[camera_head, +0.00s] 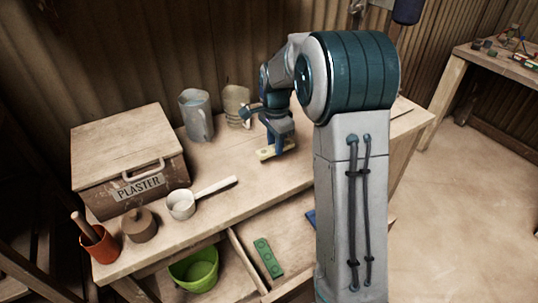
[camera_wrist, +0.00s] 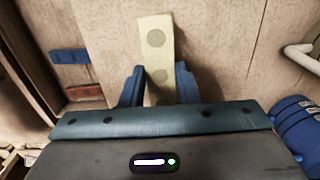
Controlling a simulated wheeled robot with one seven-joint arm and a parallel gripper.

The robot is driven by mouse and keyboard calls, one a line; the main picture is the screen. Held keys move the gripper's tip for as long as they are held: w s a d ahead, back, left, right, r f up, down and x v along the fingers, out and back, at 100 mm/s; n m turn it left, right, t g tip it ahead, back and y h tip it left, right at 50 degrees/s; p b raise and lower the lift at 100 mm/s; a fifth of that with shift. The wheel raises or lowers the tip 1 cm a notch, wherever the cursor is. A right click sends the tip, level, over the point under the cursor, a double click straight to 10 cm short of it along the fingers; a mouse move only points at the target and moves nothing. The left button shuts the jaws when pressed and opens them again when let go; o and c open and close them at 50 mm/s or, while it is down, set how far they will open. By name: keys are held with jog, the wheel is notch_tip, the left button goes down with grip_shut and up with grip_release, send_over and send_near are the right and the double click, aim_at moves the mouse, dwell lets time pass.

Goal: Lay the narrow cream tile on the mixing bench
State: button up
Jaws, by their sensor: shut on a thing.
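The narrow cream tile (camera_head: 265,154) is in my gripper (camera_head: 277,146), over the wooden mixing bench (camera_head: 222,160) near its front edge. In the wrist view the tile (camera_wrist: 155,40), cream with darker round spots, sticks out between the two blue fingers of my gripper (camera_wrist: 158,85). The fingers are shut on its near part. The tile looks flat and low over the bench top; I cannot tell whether it touches the wood.
Below, an open drawer (camera_head: 290,235) holds a green tile (camera_head: 268,257) and a partly hidden blue piece (camera_head: 311,218). A green bucket (camera_head: 194,270) is underneath.

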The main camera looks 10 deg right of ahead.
aim_at(269, 164)
jog(key=shift+w+a+f, duration=0.25)
jog(key=shift+a+f, duration=0.25)
jog(key=shift+a, duration=0.35)
jog(key=shift+f, duration=2.05)
jog(key=shift+f, duration=0.2)
jog(key=o, duration=1)
jog(key=shift+r, duration=0.1)
